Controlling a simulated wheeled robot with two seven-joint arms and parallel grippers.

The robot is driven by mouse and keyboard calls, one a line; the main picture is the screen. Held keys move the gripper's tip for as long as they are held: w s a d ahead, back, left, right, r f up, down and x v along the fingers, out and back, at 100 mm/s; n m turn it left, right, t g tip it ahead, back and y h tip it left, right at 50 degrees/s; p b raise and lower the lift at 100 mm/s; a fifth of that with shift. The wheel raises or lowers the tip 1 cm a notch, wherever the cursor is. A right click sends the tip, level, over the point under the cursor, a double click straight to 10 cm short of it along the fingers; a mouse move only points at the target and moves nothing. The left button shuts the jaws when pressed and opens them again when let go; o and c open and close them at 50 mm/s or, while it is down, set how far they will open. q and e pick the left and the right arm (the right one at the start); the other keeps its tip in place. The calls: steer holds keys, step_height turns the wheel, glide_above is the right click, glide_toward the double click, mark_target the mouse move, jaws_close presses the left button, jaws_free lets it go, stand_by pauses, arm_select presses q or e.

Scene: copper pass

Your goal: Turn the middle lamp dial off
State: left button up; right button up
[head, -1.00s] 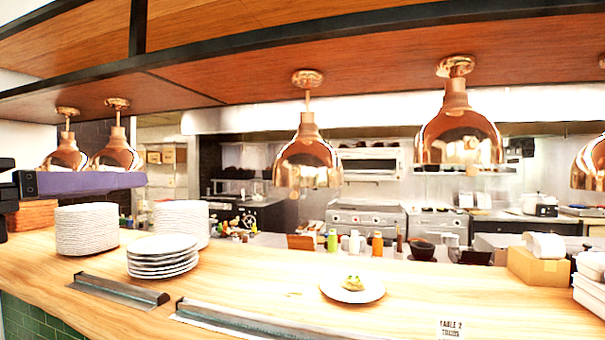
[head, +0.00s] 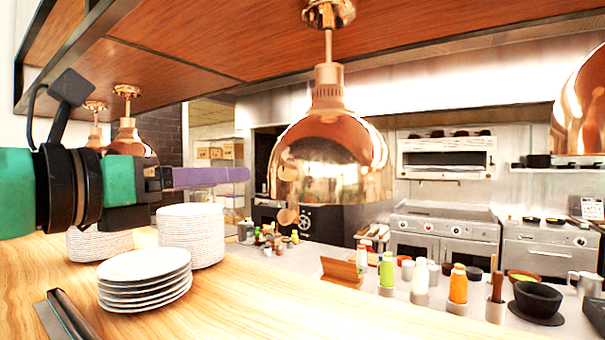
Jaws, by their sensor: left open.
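A copper heat lamp (head: 345,150) hangs from the wooden shelf in the middle of the head view. No dial with a clear mark shows on it. Small rounded copper shapes show at its lower left, and I cannot tell whether one is a dial. My left gripper (head: 247,174) comes in from the left, with a purple finger pointing right. It is open and empty, left of the lamp's shade, and looks apart from it. Its second finger is hard to make out. My right gripper is out of view.
Two more copper lamps (head: 127,138) hang behind my left arm, and another (head: 590,105) is cut off at the right edge. Plate stacks (head: 145,266) stand on the wooden counter (head: 250,310). Bottles (head: 458,285) and a dark bowl (head: 537,300) stand beyond it.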

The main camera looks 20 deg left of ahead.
mark_target(283, 172)
arm_select(q)
steer(key=w+p, duration=0.1)
steer(key=w, duration=0.3)
steer(key=w+d+p, duration=0.1)
steer(key=w+p, duration=0.1)
steer(key=w, duration=0.2)
steer(key=w+d+p, duration=0.1)
steer(key=w+p, duration=0.1)
steer(key=w, duration=0.2)
steer(key=shift+w+r, duration=0.15)
steer(key=shift+r, duration=0.05)
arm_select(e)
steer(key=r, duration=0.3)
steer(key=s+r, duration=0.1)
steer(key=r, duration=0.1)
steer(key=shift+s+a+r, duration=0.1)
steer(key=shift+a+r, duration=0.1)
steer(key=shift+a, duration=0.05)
arm_select(q)
steer(key=shift+c, duration=0.3)
jaws_close()
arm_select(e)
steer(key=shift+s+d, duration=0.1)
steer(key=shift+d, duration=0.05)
